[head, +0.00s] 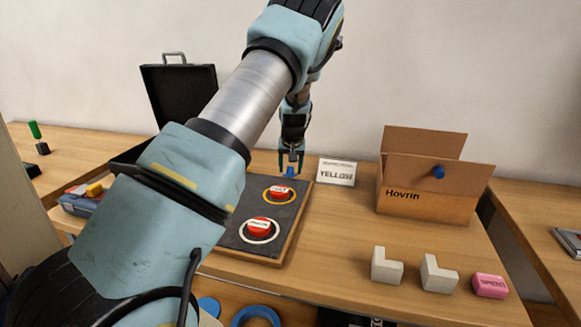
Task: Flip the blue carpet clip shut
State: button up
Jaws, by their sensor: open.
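My gripper (290,165) points down at the far right corner of a dark board (238,232) and is open. A small blue piece (290,173) shows at its fingertips, by the board's far edge. It may be the carpet clip, but it is too small to tell its shape, or whether the fingers touch it. The board carries two red buttons: one in a yellow ring (279,190) and one in a white ring (259,228), both labelled. My arm hides the board's left part.
A white sign reading YELLOW (337,172) stands close right of my gripper. An open black case (180,100) stands behind left.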

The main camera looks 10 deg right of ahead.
grip_shut()
jog(key=f+b, duration=0.1)
jog(key=b, duration=0.2)
jog(key=shift+s+a+t, duration=0.1)
jog(key=shift+a+t, duration=0.05)
jog(key=shift+t, duration=0.25)
jog(key=t+b, duration=0.1)
jog(key=b, duration=0.2)
jog(key=h+b, duration=0.1)
jog(key=b, duration=0.2)
jog(key=shift+s+a+f+t, duration=0.2)
jog(key=shift+s+f+t, duration=0.1)
jog(key=shift+t, duration=0.1)
jog(key=shift+r+t+h+b, duration=0.1)
jog(key=shift+t+h+b, duration=0.2)
jog(key=shift+b, duration=0.9)
jog(key=shift+s+r, duration=0.1)
grip_release()
